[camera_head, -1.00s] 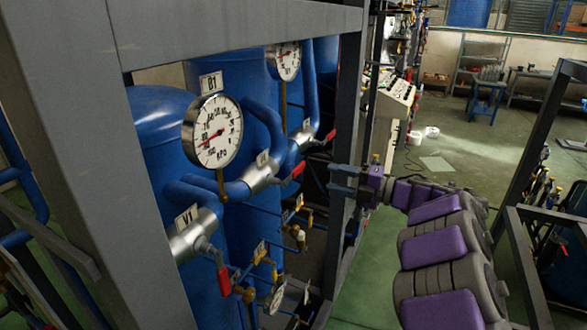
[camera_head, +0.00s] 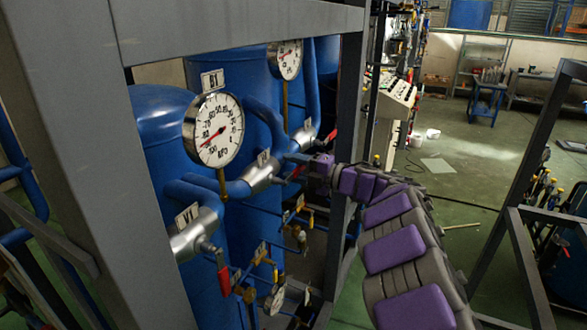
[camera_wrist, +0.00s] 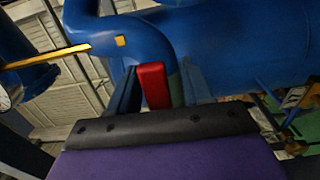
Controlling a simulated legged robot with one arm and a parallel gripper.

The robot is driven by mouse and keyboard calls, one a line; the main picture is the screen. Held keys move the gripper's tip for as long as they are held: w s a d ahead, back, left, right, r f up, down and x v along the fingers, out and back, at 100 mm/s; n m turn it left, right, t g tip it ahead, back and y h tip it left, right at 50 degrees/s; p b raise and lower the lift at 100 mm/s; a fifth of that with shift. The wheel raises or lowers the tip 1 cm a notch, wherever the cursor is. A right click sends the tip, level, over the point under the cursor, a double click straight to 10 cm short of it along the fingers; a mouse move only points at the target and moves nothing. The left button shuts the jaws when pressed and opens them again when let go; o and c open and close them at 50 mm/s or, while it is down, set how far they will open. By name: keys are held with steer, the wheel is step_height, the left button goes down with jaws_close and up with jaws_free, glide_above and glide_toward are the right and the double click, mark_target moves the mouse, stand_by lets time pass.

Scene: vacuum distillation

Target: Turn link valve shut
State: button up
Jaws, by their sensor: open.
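The link valve, a silver valve body on a blue pipe (camera_head: 262,172), sits in the middle of the head view. Its red handle (camera_head: 296,173) is partly covered by my gripper (camera_head: 298,160). In the wrist view the red handle (camera_wrist: 153,85) stands between the two dark blue fingers of my gripper (camera_wrist: 159,82). The fingers are open, one on each side of the handle. A gap shows on the right side; contact on the left side is unclear. The valve stem is hidden.
Valve V1 (camera_head: 195,236) with its own red lever (camera_head: 223,280) is at the lower left. A round pressure gauge (camera_head: 214,130) stands above it. A grey frame post (camera_head: 345,150) rises close behind my gripper. Thin blue pipes and small brass valves lie below.

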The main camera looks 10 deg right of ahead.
jaws_close()
stand_by(0.3)
